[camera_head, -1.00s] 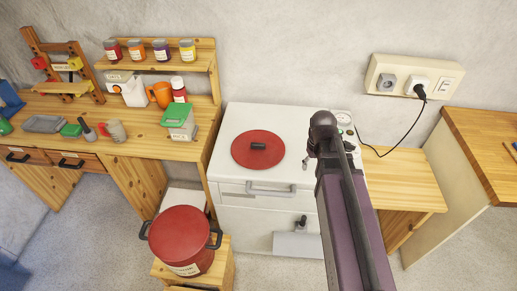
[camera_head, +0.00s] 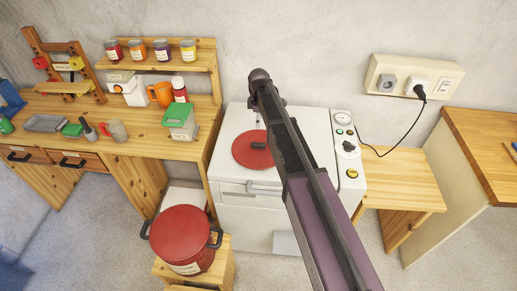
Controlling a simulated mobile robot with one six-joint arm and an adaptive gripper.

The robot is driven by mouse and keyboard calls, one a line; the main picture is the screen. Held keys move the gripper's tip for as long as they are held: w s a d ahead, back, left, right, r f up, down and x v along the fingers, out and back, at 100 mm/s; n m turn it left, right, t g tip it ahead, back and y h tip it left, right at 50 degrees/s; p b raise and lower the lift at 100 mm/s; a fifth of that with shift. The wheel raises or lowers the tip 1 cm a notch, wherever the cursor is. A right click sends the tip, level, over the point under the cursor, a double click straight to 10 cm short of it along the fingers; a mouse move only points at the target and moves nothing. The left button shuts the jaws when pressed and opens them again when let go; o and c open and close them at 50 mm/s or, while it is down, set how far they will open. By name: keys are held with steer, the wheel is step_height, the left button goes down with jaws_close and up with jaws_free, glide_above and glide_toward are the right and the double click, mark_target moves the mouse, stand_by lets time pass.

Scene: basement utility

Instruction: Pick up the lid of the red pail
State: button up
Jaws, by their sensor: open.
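A flat round red lid (camera_head: 246,153) with a short black handle (camera_head: 258,145) lies on top of the white appliance. My arm covers its right edge. The red pail (camera_head: 183,233) with black side handles stands on a low wooden stool at lower left, apart from the lid.
The wooden workbench (camera_head: 140,138) at left holds a green-lidded box (camera_head: 180,117), a mug and tools, under a shelf of jars (camera_head: 160,50). A control panel (camera_head: 345,150) edges the appliance at right. A bare lower wooden table (camera_head: 400,180) stands beside it.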

mark_target(258, 143)
steer(key=shift+f, duration=0.1)
step_height(258, 143, down, 8)
steer(key=b, duration=0.8)
steer(key=shift+f+b, duration=0.2)
steer(key=shift+b, duration=0.15)
steer(key=shift+f, duration=0.1)
stand_by(0.4)
steer(key=shift+s+f+b, duration=0.15)
steer(key=shift+f+b, duration=2.35)
steer(key=shift+b, duration=0.1)
jaws_close()
